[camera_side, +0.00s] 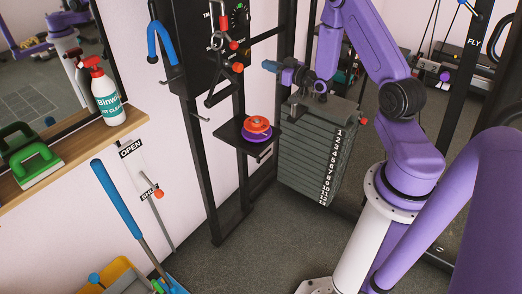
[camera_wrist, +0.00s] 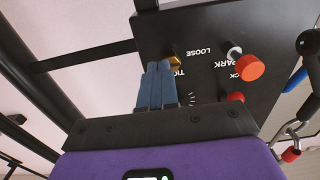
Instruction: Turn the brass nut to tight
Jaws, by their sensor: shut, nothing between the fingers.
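The brass nut (camera_wrist: 175,61) shows in the wrist view on a black panel, just past the tips of my blue fingers and partly hidden by them. Beside it the panel reads LOOSE, upside down, and a second word starting with TI is partly covered by the fingers. I cannot tell how the nut is turned or whether my fingertips touch it. My gripper (camera_wrist: 157,66) is shut and empty. In the side view my gripper (camera_side: 267,66) points left, near the black upright; I cannot make out the nut there.
In the wrist view a red knob (camera_wrist: 250,68) stands out from the panel by the word PARK, with a chain and carabiner at the right. In the side view a small shelf (camera_side: 235,141) holds orange and purple discs (camera_side: 257,128), and a weight stack (camera_side: 312,150) stands below my gripper.

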